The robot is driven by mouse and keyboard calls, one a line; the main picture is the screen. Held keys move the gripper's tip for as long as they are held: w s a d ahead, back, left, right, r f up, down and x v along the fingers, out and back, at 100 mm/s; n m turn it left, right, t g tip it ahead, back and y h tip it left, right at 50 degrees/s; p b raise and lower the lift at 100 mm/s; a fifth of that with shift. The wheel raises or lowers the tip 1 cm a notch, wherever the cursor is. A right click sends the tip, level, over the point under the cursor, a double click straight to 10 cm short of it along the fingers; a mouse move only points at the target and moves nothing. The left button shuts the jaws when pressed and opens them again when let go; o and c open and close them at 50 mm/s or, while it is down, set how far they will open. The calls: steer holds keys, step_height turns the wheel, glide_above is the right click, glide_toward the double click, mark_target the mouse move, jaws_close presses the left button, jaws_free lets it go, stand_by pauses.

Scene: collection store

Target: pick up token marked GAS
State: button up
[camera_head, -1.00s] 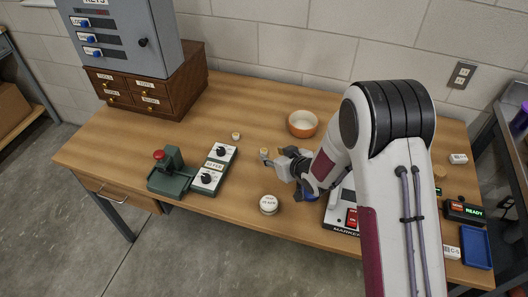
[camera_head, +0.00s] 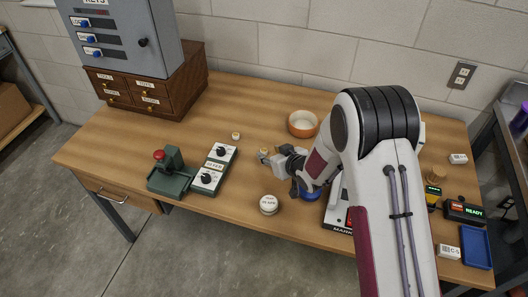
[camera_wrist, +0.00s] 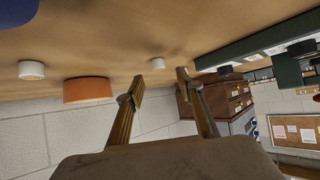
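My gripper (camera_head: 265,157) hangs over the middle of the table. In the wrist view its two fingers (camera_wrist: 158,86) are apart, with nothing held between them. A small pale round token (camera_head: 236,136) stands on the table left of my gripper. A second white token (camera_wrist: 31,70) is at the far left. No GAS marking is readable on any of them.
An orange bowl (camera_head: 302,124) stands behind my gripper. A larger labelled white round piece (camera_head: 268,204) lies in front. Knob boxes (camera_head: 214,167) and a green device with a red button (camera_head: 170,178) stand left. A wooden drawer cabinet (camera_head: 150,95) is at the back left. A blue tray (camera_head: 475,247) lies right.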

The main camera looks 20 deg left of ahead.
mark_target(264, 150)
steer(key=shift+x, duration=2.55)
steer(key=shift+w+d+f, duration=0.1)
steer(key=shift+d, duration=0.05)
steer(key=c, duration=0.9)
